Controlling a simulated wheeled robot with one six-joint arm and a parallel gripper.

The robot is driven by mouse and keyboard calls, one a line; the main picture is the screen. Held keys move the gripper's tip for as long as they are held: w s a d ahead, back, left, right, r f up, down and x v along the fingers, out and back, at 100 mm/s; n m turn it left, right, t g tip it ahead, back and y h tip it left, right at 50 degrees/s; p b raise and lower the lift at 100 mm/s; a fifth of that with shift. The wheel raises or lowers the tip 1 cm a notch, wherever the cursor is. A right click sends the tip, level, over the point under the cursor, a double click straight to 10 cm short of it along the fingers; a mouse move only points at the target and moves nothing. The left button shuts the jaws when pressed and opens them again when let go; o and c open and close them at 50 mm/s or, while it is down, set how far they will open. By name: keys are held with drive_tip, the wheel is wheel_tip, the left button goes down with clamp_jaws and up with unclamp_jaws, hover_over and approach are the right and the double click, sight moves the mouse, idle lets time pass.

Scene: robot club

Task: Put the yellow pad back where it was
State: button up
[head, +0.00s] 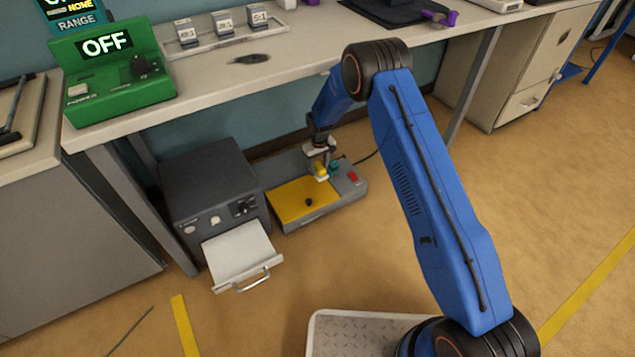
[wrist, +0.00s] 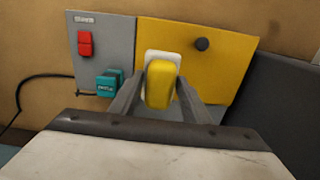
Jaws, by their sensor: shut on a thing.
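A small rounded yellow block, which I take for the yellow pad (wrist: 161,88), is between the fingers of my gripper (wrist: 159,80), which is shut on it. A pale rectangle shows behind it; I cannot tell whether it belongs to the block or the surface beyond. In the head view my gripper (head: 321,166) points down over a low grey machine (head: 353,187) with a yellow panel (head: 291,207) on the floor under the bench. The block (head: 321,171) shows small there, at the panel's far right corner. Whether it touches the machine is unclear.
A teal block (wrist: 109,82) and a red switch (wrist: 85,43) sit on the machine's grey part, left of the fingers. A dark box (head: 210,190) with an open white flap (head: 238,254) stands beside the machine. The bench (head: 225,82) overhangs.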

drive_tip(key=shift+w+a+f, duration=0.15)
drive_tip(key=shift+a+f, duration=0.05)
drive_tip(key=shift+a, duration=0.15)
drive_tip(key=shift+a+f, duration=0.1)
drive_tip(key=shift+f, duration=0.25)
wheel_tip(320, 180, down, 9)
drive_tip(key=shift+f, duration=0.1)
drive_tip(key=o, duration=1.4)
drive_tip(key=shift+r, duration=3.85)
